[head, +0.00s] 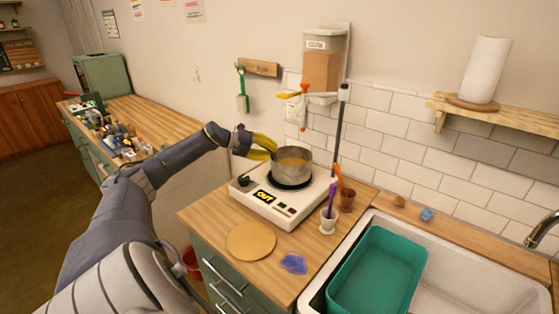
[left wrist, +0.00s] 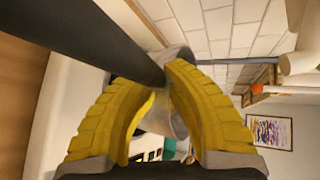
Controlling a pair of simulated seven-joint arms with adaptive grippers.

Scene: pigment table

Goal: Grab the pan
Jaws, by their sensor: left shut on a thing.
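The pan (head: 293,166) is a grey metal pot with yellow-brown contents. It sits upright on the hot plate (head: 262,196) of the white stove unit. My left gripper (head: 266,146), with yellow fingers, reaches in from the left and is shut at the pan's left side, where the handle is mostly hidden by the fingers. In the left wrist view, a dark bar (left wrist: 95,40), apparently the handle, runs to the fingertips (left wrist: 165,85), with part of the metal pan (left wrist: 168,118) showing between the fingers. My right gripper is not in view.
A round wooden board (head: 251,242) and a blue cloth-like item (head: 293,263) lie in front of the stove. A white cup with a purple tool (head: 328,220) and a brown cup (head: 347,200) stand right of it. A sink with a teal tub (head: 375,275) is farther right.

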